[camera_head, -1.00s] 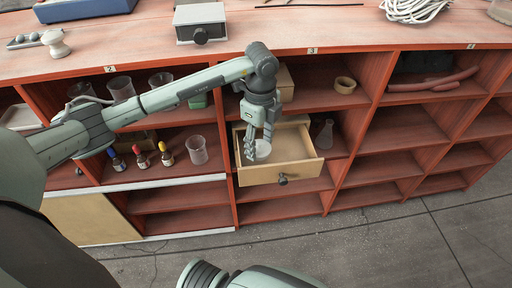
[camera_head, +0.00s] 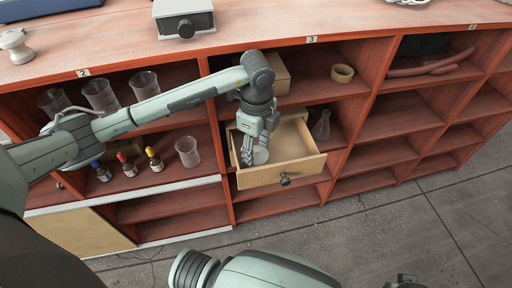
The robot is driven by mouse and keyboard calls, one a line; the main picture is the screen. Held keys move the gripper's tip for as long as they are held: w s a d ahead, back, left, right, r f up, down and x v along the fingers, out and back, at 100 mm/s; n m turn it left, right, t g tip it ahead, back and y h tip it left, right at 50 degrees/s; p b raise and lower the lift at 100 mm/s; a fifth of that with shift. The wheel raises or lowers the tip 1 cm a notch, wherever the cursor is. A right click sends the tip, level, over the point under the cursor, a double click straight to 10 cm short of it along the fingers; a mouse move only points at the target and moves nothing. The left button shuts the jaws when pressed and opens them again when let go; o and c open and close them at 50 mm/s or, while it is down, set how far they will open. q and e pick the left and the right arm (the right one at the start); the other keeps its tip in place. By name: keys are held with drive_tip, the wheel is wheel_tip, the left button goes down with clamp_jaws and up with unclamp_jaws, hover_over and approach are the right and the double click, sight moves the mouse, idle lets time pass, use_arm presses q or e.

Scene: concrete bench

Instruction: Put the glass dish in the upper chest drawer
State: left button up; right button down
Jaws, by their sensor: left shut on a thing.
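The glass dish (camera_head: 261,156) is a small, pale, clear round dish inside the open drawer (camera_head: 285,177), a light wooden box with a dark knob pulled out of the shelf unit. My left gripper (camera_head: 254,158) reaches down into the drawer from above, near its left side. Its fingers are shut on the dish, partly covering it. I cannot tell whether the dish touches the drawer floor.
The red shelf unit (camera_head: 222,84) has open compartments. Beakers (camera_head: 100,95), small dropper bottles (camera_head: 155,160) and another beaker (camera_head: 187,152) stand to the left. A flask (camera_head: 321,125) stands right of the drawer, and a tape roll (camera_head: 342,73) sits above. The drawer's right half is empty.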

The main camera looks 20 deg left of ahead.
use_arm(q)
drive_tip(key=shift+f, duration=0.2)
drive_tip(key=o, duration=1.1)
drive_tip(key=shift+r, duration=0.15)
wheel_tip(320, 180, up, 8)
drive_tip(key=shift+f, duration=0.15)
